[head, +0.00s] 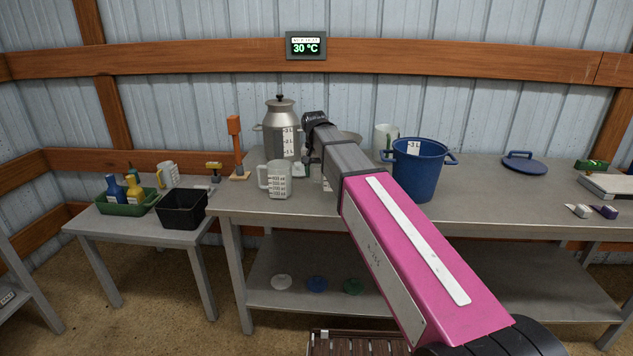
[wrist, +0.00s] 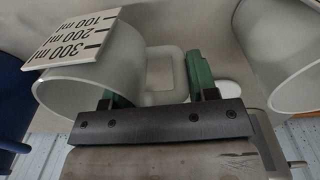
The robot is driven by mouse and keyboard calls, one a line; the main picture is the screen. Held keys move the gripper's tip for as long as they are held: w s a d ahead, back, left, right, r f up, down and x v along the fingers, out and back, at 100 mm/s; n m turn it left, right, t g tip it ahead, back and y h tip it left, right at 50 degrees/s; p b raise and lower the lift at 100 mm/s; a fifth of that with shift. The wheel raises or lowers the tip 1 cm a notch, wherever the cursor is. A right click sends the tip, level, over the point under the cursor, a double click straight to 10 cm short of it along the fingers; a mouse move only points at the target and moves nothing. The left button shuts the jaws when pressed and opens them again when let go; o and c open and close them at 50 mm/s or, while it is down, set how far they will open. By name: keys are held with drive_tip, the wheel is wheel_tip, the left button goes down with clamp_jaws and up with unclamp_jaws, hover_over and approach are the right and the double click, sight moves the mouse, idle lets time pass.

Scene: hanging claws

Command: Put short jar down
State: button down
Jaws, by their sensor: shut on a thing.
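The short jar is a pale, whitish jar (wrist: 112,72) with a white scale plate marked 100, 200 and 300 ml. In the wrist view my gripper (wrist: 157,80) is shut on its loop handle, one green finger on the jar side and one on the outer side. In the head view my arm covers most of the jar, and only part of its marked plate (head: 327,183) shows over the table (head: 300,207). I cannot tell whether its base touches the tabletop.
Another marked jug (head: 275,180) stands close on the left. A metal milk can (head: 281,135) is behind, and a blue bucket (head: 418,172) stands to the right. The bench right of the bucket is mostly clear up to a blue lid (head: 524,165).

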sight(317, 181)
drive_tip(key=shift+f, duration=1.8)
drive_tip(key=shift+f, duration=0.1)
drive_tip(key=shift+c, duration=2)
unclamp_jaws()
drive_tip(key=r, duration=1.2)
drive_tip(key=shift+a+r, duration=0.15)
drive_tip(key=shift+a, duration=0.1)
